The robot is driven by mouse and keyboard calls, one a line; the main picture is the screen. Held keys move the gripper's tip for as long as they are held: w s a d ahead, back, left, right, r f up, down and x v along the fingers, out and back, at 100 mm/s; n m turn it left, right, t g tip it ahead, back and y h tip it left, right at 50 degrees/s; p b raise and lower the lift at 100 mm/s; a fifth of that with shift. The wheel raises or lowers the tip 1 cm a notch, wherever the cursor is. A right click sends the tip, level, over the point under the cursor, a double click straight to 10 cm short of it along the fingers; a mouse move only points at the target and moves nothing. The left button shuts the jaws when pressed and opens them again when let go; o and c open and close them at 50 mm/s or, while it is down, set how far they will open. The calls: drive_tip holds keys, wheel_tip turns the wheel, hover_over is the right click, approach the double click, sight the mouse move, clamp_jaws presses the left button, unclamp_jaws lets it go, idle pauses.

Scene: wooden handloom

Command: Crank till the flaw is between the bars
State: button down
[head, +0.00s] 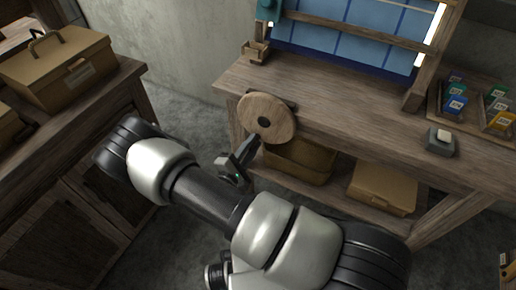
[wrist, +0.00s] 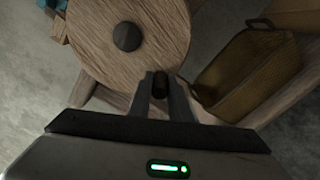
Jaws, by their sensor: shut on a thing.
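The wooden crank wheel (head: 266,117) with a dark hub is on the front left of the loom bench. It fills the upper left of the wrist view (wrist: 95,45). My gripper (head: 246,150) is at the wheel's lower edge; in the wrist view its fingers (wrist: 160,86) are shut on a dark crank handle (wrist: 160,80). Blue cloth (head: 345,45) with a grid of faint lines stands on the loom. A wooden bar (head: 350,30) crosses it. A pale line crosses the cloth near the top edge; I cannot tell whether it is the flaw. The cloth higher up is out of view.
An open brown bin (head: 300,165) and a closed box (head: 383,189) are on the shelf below the bench. A side cabinet with a case (head: 62,66) stands left.

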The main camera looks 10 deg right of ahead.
sight(242, 118)
drive_tip(key=a+m, duration=0.1)
drive_tip(key=w+m, duration=0.1)
drive_tip(key=m, duration=0.1)
drive_tip(key=shift+a+r, duration=0.35)
drive_tip(key=shift+a, duration=0.05)
drive_tip(key=m, duration=0.1)
drive_tip(key=w+a+r+m, duration=0.1)
drive_tip(key=shift+a+r+m+b, duration=0.1)
drive_tip(key=shift+a+m+b, duration=0.05)
drive_tip(key=shift+m+b, duration=0.25)
drive_tip(key=m, duration=0.1)
drive_tip(key=a+r+m, duration=0.1)
drive_tip(key=shift+w+r+m, duration=0.2)
drive_tip(key=shift+w+m, duration=0.1)
drive_tip(key=shift+w, duration=0.1)
drive_tip(key=r+m, duration=0.1)
drive_tip(key=m, duration=0.1)
drive_tip(key=shift+w+a+r+m, duration=0.2)
drive_tip(key=shift+a+r+m, duration=0.1)
drive_tip(key=shift+r, duration=0.1)
drive_tip(key=shift+w+a+r, duration=0.1)
drive_tip(key=shift+r, duration=0.35)
drive_tip(key=c, duration=1.7)
unclamp_jaws()
drive_tip(key=shift+r, duration=0.1)
drive_tip(key=shift+o, duration=0.3)
